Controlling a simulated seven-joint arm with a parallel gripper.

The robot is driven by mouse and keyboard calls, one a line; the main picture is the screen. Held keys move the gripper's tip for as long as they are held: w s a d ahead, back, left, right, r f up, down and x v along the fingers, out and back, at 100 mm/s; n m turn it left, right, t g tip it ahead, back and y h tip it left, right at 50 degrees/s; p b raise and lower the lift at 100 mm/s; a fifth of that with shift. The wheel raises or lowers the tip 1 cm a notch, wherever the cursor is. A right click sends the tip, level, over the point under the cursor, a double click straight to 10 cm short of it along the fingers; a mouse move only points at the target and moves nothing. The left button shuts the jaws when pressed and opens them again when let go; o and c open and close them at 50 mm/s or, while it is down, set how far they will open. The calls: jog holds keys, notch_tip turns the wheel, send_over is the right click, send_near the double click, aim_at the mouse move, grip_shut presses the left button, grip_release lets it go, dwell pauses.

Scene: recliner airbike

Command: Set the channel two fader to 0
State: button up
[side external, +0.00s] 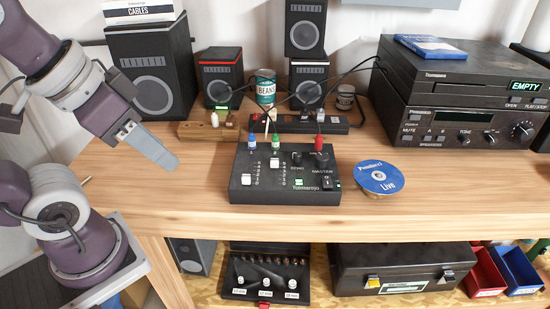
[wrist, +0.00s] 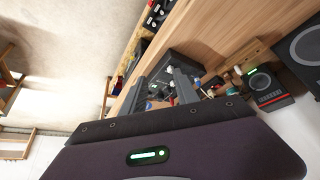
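A black mixer (side external: 290,196) sits on the wooden bench. It has two white fader caps. The left cap (side external: 246,179) is low in its slot; the right cap (side external: 275,163), apparently channel two, is higher, with scale marks beside the slots. My gripper (side external: 164,156) is in the air left of the mixer, touching nothing. In the wrist view, my gripper (wrist: 164,88) has its two grey fingers apart, and the mixer (wrist: 158,72) shows beyond and between them, its faders too small to read.
A power strip (side external: 300,124), a beans can (side external: 265,88) and speakers (side external: 153,80) stand behind. Stereo units (side external: 455,125) are at right. Cables rise behind the mixer. The bench front left is clear.

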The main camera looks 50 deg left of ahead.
jog(key=w+r+m+g, duration=0.2)
jog(key=w, duration=0.5)
jog(key=m+g, duration=0.3)
jog(key=m, duration=0.4)
send_over(275, 160)
jog(key=f, duration=1)
jog(key=shift+s+f, duration=0.25)
jog(key=shift+f, duration=0.05)
jog(key=shift+g, duration=0.3)
jog(key=f, duration=0.6)
jog(key=shift+w+a+f, duration=0.1)
jog(key=shift+w+f, duration=0.1)
jog(key=shift+f, duration=0.65)
grip_shut()
